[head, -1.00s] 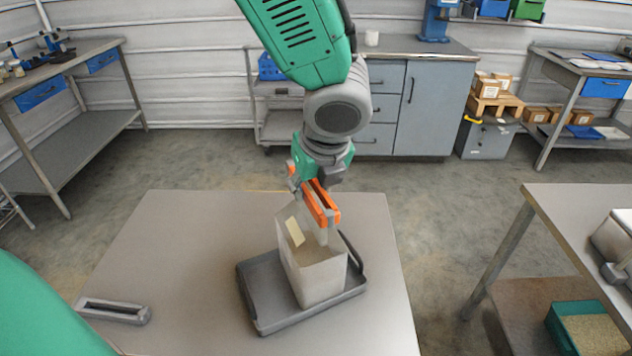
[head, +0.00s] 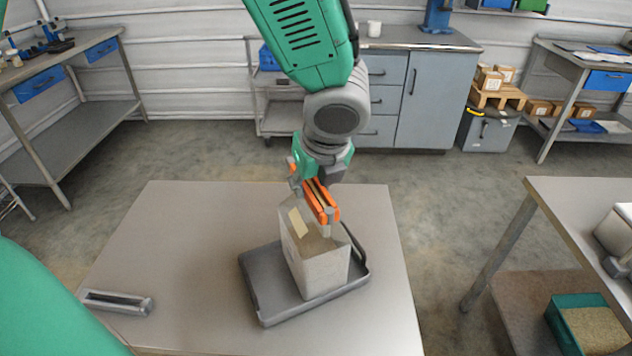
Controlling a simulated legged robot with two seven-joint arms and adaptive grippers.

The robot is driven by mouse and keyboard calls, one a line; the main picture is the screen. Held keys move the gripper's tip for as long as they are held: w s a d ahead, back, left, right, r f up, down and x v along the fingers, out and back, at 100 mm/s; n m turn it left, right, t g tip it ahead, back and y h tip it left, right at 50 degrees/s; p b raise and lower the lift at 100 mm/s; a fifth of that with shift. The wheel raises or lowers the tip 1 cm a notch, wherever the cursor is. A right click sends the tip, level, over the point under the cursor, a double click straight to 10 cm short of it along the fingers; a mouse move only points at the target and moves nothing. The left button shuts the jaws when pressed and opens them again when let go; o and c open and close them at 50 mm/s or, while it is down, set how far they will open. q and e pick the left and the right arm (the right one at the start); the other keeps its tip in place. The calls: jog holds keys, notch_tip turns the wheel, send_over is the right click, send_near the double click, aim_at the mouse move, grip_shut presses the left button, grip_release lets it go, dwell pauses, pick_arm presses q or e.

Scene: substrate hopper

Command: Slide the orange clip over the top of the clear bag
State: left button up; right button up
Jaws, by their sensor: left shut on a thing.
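The clear bag (head: 322,272) stands upright on a grey tray (head: 262,290), with pale beige material inside and a cream label (head: 298,223) near its top. The orange clip (head: 313,199) is at the bag's upper end, running at a slant from upper left to lower right. My left gripper (head: 320,190) comes down from above and is shut on the clip. The clip overlaps the bag's top edge in the picture; whether the film lies between its two bars I cannot tell. The gripper partly hides the bag's top. My right gripper is not in view.
The tray lies on a grey table (head: 190,235) with bare room to its left. A grey slotted holder (head: 116,302) lies at the table's left front. A second table (head: 575,205) at right carries equipment, with a green bin (head: 565,322) of granules below.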

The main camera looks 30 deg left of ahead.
pick_arm(q)
jog(key=shift+a, duration=0.15)
jog(key=o, duration=1.2)
jog(key=shift+d, duration=0.2)
jog(key=o, duration=0.5)
jog(key=shift+o, duration=0.2)
jog(key=shift+a, duration=0.1)
jog(key=shift+r, duration=0.1)
notch_tip(320, 180, up, 7)
jog(key=p, duration=0.8)
